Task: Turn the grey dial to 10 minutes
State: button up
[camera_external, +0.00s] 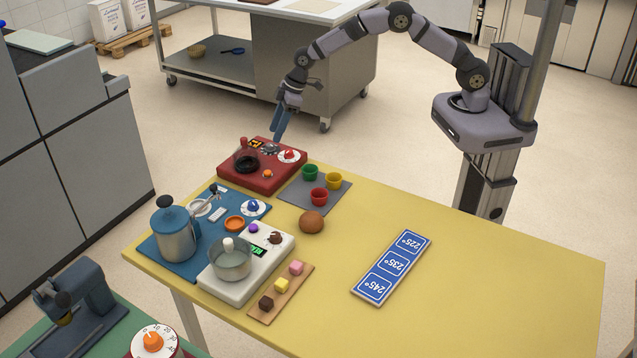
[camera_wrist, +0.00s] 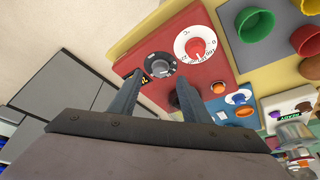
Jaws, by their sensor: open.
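The grey dial (camera_wrist: 160,66) is on the red panel box (camera_external: 262,185), beside a small display (camera_external: 254,143) with yellow marks. It also shows in the external view (camera_external: 269,148), partly blurred by its small size; I cannot read its setting. My gripper (camera_external: 278,138) points down just above the back edge of the red box, near the grey dial. In the wrist view my gripper (camera_wrist: 159,84) has its two fingers apart, with the dial just beyond the fingertips. Nothing is between the fingers; contact with the dial cannot be told.
A red knob on a white scale (camera_wrist: 197,46) sits beside the dial, and an orange button (camera_external: 267,174) is nearer the front. A black ring (camera_external: 246,164) is on the box's left. A grey mat (camera_external: 296,200) with coloured cups lies right. The yellow table (camera_external: 480,270) is largely clear at right.

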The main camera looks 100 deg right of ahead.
aim_at(271, 144)
jog(key=shift+p+x, duration=0.7)
jog(key=shift+x, duration=1.6)
jog(key=shift+c, duration=0.4)
jog(key=c, duration=0.9)
